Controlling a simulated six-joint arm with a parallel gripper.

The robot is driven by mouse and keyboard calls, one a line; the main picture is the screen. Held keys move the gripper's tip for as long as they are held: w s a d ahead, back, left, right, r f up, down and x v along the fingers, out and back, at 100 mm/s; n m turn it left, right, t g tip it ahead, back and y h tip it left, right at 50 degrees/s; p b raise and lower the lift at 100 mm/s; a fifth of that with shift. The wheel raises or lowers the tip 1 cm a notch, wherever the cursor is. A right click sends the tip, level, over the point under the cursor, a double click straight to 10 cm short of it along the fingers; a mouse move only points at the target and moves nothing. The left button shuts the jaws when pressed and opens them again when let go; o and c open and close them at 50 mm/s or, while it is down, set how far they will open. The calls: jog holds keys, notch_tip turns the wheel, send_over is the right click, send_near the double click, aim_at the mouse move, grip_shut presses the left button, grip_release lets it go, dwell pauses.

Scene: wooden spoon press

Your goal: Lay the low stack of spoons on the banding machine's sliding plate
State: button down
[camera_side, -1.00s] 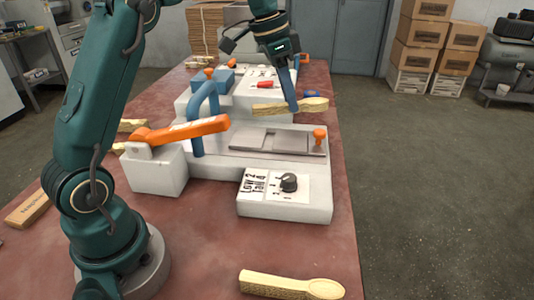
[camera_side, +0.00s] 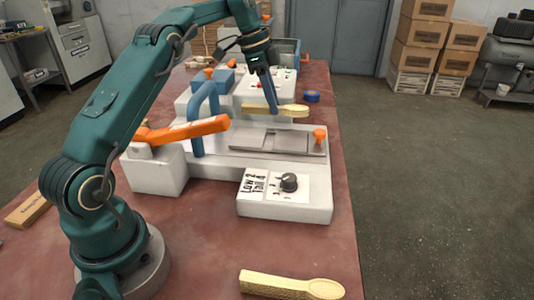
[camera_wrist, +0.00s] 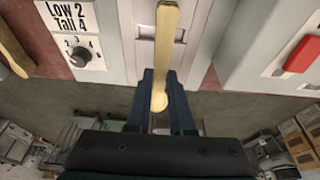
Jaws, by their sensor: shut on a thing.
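My gripper (camera_side: 273,106) is shut on a thin, pale wooden spoon stack (camera_side: 290,111) and holds it level above the banding machine's sliding plate (camera_side: 252,137). In the wrist view the gripper (camera_wrist: 160,118) grips the stack (camera_wrist: 166,45) near its rounded bowl end, and the handle runs away over the grey plate (camera_wrist: 147,31). The plate lies in a white bed with an orange knob (camera_side: 319,136) at its right end. A second spoon stack (camera_side: 290,285) lies on the table at the front; it looks thicker.
An orange lever (camera_side: 185,130) and a blue arch (camera_side: 205,105) stand at the plate's left. A dial (camera_side: 289,182) labelled Low 2, Tall 4 sits in front. A blue tape roll (camera_side: 312,96) and a machine with a red switch (camera_wrist: 302,54) are behind.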

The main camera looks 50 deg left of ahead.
aim_at(269, 115)
jog(key=shift+f, duration=3.1)
jog(key=shift+f, duration=0.1)
jog(key=c, duration=0.8)
grip_release()
